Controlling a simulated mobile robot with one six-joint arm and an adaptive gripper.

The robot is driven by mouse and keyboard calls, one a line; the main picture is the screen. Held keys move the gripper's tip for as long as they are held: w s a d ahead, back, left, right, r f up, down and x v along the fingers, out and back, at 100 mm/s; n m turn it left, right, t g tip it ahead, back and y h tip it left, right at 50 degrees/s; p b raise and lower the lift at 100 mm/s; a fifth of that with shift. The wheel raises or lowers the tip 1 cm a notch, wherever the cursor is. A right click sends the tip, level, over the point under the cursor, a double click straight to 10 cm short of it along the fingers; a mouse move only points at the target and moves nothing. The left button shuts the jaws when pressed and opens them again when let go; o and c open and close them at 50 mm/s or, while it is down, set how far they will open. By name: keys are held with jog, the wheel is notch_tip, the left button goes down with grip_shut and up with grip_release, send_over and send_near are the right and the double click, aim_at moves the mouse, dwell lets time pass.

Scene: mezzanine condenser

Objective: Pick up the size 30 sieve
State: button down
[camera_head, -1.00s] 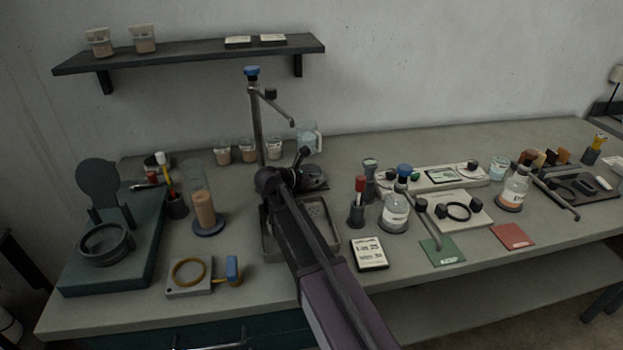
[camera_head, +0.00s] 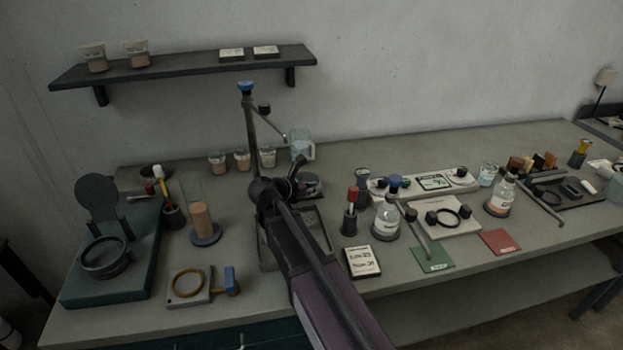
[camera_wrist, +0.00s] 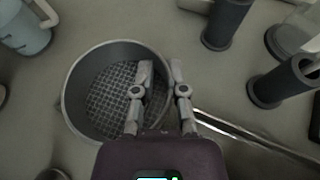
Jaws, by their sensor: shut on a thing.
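The sieve (camera_wrist: 95,65) is a round grey pan with a wire mesh floor. It fills the left middle of the wrist view. My gripper (camera_wrist: 161,76) is shut on its right rim, one finger inside the wall and one outside. In the head view the sieve (camera_head: 314,181) shows at the back of the bench, partly hidden by my gripper (camera_head: 298,181). I read no size mark on it. I cannot tell whether it touches the bench.
A stand with a blue knob (camera_head: 246,87) rises left of my arm. A jug (camera_head: 301,147) and several small beakers (camera_head: 242,159) are close behind. Dark cylinders (camera_wrist: 227,22) stand right of the gripper, near a metal rod (camera_wrist: 245,133). A written card (camera_head: 362,262) lies in front.

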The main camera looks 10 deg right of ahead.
jog(key=s, duration=0.7)
jog(key=s+r+p, duration=0.1)
jog(key=s, duration=0.2)
jog(key=shift+s+a, duration=0.25)
jog(key=shift+s, duration=0.1)
